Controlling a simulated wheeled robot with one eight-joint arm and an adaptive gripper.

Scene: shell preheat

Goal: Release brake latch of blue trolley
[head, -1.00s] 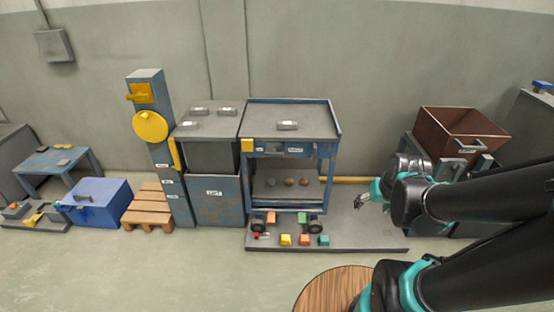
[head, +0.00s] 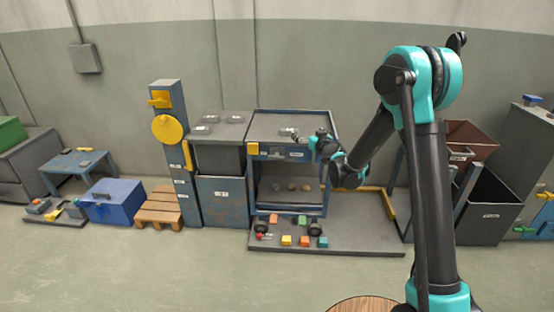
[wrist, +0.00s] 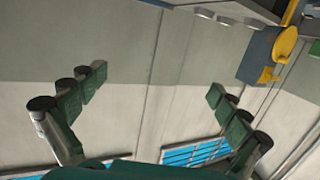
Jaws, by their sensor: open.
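The blue trolley (head: 254,190) stands upright on a low grey platform in the middle of the head view, with an open top tray and a lower shelf holding several round brownish pieces. A small red part (head: 259,237) shows by its front left wheel; I cannot tell if it is the brake latch. My gripper (head: 318,141) is at the trolley's upper right front, near tray height; contact cannot be told. In the wrist view my gripper (wrist: 158,84) has its fingers spread with nothing between them.
Several coloured blocks (head: 287,240) lie on the grey platform (head: 365,240) around the wheels. A grey-blue bin (head: 222,200) stands left of the trolley, beside a post with a yellow disc (head: 168,129). A yellow rail (head: 387,203) is at right.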

